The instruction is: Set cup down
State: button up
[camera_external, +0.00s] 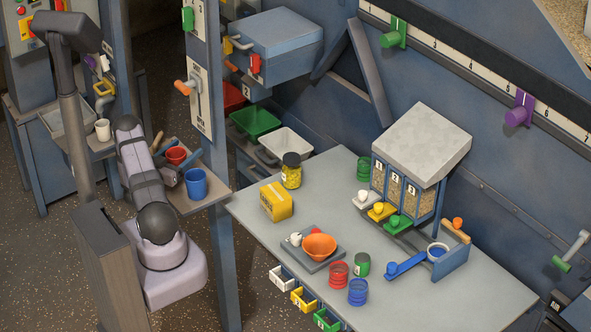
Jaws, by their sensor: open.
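A blue cup (196,184) stands upright at the front of the small side shelf. A red cup (176,156) stands behind it on the same shelf. A white cup (103,130) stands on another ledge farther back. My gripper (172,177) is small and dark in this view, low over the shelf, just left of the blue cup and in front of the red cup. It is open. My arm partly covers it, and I cannot tell whether a fingertip touches the blue cup.
The small shelf (207,202) is narrow, with a blue post (218,240) at its right. The large grey table (410,305) holds a yellow box (276,202), a scale with an orange bowl (319,246), coloured tins and a grain dispenser (425,145). A dark post stands left of my arm.

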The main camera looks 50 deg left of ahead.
aim_at(171, 161)
jog(key=b+v, duration=0.3)
jog(key=v, duration=0.7)
jog(key=shift+s+f, duration=0.1)
jog(key=shift+s, duration=0.15)
jog(key=shift+o, duration=0.4)
jog(key=shift+v, duration=0.8)
jog(key=shift+w, duration=0.15)
jog(key=w, duration=0.1)
jog(key=w+a+g, duration=0.1)
jog(key=w+g+h, duration=0.1)
jog(key=shift+w+a+r, duration=0.2)
jog(key=shift+w+r, duration=0.1)
jog(key=shift+r, duration=0.05)
jog(key=shift+w+a+g, duration=0.25)
jog(key=shift+w+g, duration=0.1)
jog(key=shift+g, duration=0.15)
jog(key=shift+p+x, duration=1.45)
jog(key=shift+x, duration=1.55)
jog(key=shift+w+a+f, duration=0.1)
jog(key=shift+w+f, duration=0.05)
jog(key=shift+w, duration=0.5)
